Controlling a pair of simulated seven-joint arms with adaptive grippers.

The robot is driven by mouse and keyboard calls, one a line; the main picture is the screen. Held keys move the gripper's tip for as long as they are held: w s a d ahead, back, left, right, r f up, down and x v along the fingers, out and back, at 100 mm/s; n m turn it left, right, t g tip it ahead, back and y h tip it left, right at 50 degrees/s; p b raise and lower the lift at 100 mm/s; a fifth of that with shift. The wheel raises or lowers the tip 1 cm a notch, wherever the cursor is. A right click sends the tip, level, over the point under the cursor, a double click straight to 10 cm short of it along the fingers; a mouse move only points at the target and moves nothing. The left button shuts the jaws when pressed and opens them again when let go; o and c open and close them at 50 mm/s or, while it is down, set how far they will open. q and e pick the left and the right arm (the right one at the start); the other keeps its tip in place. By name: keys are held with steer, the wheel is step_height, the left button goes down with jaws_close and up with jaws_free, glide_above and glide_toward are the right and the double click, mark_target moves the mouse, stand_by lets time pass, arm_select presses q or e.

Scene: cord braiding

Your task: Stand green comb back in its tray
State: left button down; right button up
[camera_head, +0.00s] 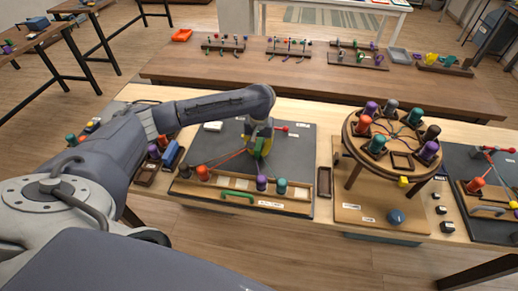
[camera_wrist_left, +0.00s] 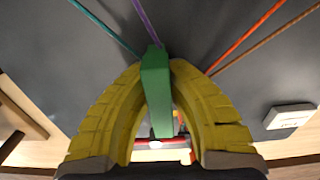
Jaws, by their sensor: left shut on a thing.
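The green comb (camera_wrist_left: 156,90) is held upright between the two yellow fingers of my left gripper (camera_wrist_left: 160,75) in the left wrist view. In the head view the left gripper (camera_head: 260,143) is over the dark mat, and the green comb (camera_head: 259,149) shows between its fingers. Teal, purple, orange and brown cords run toward the comb's far end; whether they touch it I cannot tell. A small empty brown tray (camera_head: 324,183) stands at the mat's right edge. Another small brown tray (camera_head: 146,175) is left of the mat. Which is the comb's tray is unclear. My right gripper is out of view.
A blue block (camera_head: 171,155) is left of the mat. A round braiding stand (camera_head: 350,150) with several bobbins stands to the right.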

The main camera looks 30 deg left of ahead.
mark_target(259, 143)
arm_select(q)
steer(key=c, duration=1.5)
jaws_free()
steer(key=shift+o, duration=0.2)
step_height(259, 143, up, 11)
steer(key=shift+r, duration=0.2)
steer(key=shift+o, duration=1.3)
steer(key=shift+r, duration=0.4)
